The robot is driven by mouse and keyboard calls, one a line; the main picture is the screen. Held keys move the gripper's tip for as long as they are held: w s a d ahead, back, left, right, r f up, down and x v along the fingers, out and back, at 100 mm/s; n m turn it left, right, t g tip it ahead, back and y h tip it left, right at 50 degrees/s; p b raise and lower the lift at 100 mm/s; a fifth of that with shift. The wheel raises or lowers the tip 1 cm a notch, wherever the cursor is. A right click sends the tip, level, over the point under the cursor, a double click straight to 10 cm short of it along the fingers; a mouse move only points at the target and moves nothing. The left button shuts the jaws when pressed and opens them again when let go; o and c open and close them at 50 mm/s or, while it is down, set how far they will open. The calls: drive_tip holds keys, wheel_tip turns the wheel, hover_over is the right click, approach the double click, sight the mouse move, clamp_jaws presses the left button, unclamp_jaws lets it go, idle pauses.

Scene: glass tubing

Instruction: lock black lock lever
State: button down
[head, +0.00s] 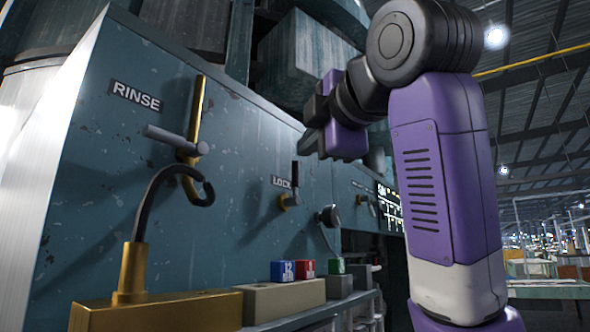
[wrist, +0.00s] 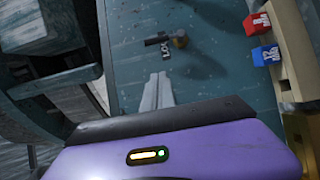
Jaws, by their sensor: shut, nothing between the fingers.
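The RINSE handle (head: 178,140) and a curved black hook (head: 180,180) are at left. Blue (head: 283,271) and red (head: 305,267) blocks stand on a ledge below. The panel around the lever is clear.

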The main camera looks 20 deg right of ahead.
drive_tip(key=p, duration=0.5)
approach(297, 167)
drive_tip(key=w+a, duration=0.4)
drive_tip(key=shift+w+d+f+p, duration=0.4)
drive_tip(key=shift+w+d+f, duration=0.15)
drive_tip(key=shift+w+d, duration=0.55)
drive_tip(key=shift+w, duration=0.15)
drive_tip(key=shift+w+d+f, duration=0.1)
